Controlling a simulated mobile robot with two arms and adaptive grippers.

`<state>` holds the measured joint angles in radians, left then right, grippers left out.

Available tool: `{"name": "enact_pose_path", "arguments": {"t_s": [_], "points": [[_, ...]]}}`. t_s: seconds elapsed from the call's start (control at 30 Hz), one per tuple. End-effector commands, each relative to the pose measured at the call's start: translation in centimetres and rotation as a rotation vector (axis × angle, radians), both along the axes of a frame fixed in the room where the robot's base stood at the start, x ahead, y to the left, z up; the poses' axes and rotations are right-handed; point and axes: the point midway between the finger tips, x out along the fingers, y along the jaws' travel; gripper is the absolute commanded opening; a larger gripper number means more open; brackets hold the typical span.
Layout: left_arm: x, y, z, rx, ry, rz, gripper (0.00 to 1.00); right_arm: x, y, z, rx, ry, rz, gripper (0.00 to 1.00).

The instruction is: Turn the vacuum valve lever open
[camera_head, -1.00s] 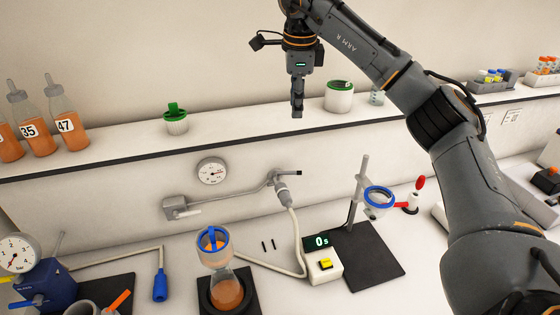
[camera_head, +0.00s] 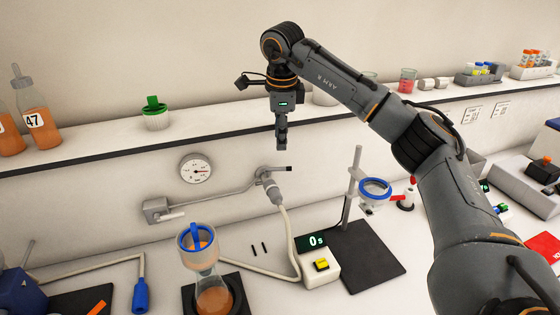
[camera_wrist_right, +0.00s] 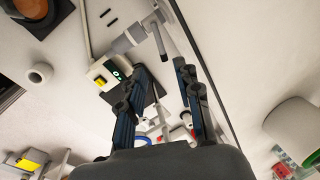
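The vacuum valve (camera_head: 265,175) is on the wall below the shelf, with a pale hose running down from it. Its lever (camera_head: 289,169) is a short black-tipped bar pointing right, roughly level. My right gripper (camera_head: 282,147) points down just above the lever in the head view, with a small gap between them in the picture. In the right wrist view its two fingers (camera_wrist_right: 160,70) are spread and empty. The valve (camera_wrist_right: 128,38) appears there beyond the fingertips, with the dark lever tip (camera_wrist_right: 167,45) near it. My left gripper is out of view.
The shelf (camera_head: 100,151) juts out behind my right gripper, with a green-lidded jar (camera_head: 155,118) on it. A pressure gauge (camera_head: 195,168) is left of the valve. Below stand a filter flask (camera_head: 213,297), a timer (camera_head: 318,264) and a ring stand (camera_head: 353,185).

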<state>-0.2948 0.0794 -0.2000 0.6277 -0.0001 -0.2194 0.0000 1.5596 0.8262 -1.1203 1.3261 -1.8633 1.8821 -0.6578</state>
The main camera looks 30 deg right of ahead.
Motion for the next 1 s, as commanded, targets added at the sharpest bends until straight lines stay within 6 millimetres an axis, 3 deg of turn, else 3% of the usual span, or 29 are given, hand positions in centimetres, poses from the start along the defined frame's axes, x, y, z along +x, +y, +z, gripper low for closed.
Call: {"name": "enact_pose_path", "arguments": {"t_s": [0.2,0.4,0.6,0.87,1.0], "points": [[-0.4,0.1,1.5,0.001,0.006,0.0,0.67,0.7,-0.5,-4.6,-0.001,0.005,-0.001,0.33],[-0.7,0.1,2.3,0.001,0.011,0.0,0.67,1.3,-0.7,-7.7,-0.001,0.001,0.001,0.33],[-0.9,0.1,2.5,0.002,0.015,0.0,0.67,1.6,-0.9,-9.1,0.0,0.0,0.001,0.33],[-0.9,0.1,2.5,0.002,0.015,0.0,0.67,1.6,-0.9,-9.3,0.0,-0.001,0.001,0.33],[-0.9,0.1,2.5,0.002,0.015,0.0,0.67,1.6,-0.9,-9.2,0.0,-0.001,0.001,0.09]]}}
